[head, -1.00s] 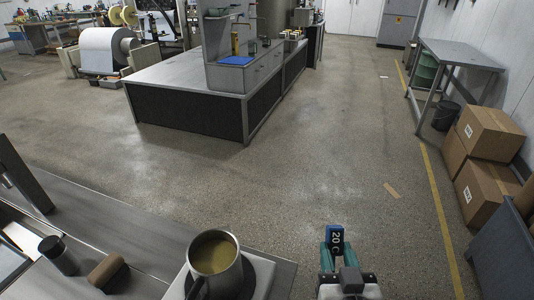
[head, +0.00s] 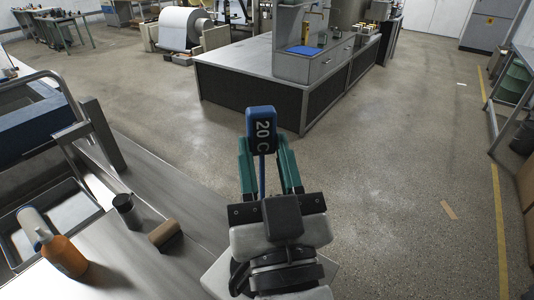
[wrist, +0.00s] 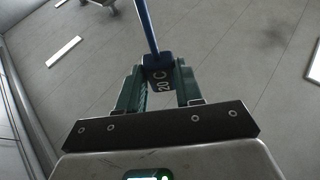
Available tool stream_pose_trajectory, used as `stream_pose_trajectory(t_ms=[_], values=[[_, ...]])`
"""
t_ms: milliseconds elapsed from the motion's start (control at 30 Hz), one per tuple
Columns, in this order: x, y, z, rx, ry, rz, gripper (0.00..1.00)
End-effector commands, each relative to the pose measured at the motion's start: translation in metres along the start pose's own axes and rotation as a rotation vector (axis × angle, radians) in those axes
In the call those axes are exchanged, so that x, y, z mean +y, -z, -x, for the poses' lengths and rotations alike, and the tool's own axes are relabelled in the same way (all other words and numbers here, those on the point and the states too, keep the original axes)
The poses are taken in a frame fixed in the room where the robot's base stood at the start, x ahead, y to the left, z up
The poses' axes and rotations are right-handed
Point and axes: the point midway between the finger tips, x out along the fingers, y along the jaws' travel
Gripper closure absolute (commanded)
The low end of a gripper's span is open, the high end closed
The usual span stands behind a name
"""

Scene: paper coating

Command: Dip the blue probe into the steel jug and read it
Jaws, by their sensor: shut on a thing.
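The blue probe (head: 261,122) has a dark display facing me that reads "20 C". My gripper (head: 263,150) is shut on the probe's head, with a green finger at each side. The probe's thin blue stem shows below the head between the fingers. In the wrist view the probe (wrist: 158,62) sits between the fingertips of my gripper (wrist: 160,76), and its stem runs away toward the top. The steel jug is not visible now. My gripper covers the area where it stood, so I cannot tell whether the stem is in it.
On the steel bench (head: 95,255) at left are an orange bottle (head: 64,256), a dark can (head: 127,209) and a brown block (head: 164,234). A basin (head: 60,210) lies at far left. A bench island (head: 250,95) stands beyond open floor (head: 390,180).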

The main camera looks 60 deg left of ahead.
Motion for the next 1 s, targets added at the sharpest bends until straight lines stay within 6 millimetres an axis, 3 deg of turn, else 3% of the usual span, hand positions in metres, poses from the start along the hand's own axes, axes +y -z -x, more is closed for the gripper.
stream_pose_trajectory(t_ms=[1000], values=[[0.001,-0.065,0.027,-0.002,-0.002,0.001,0.89]])
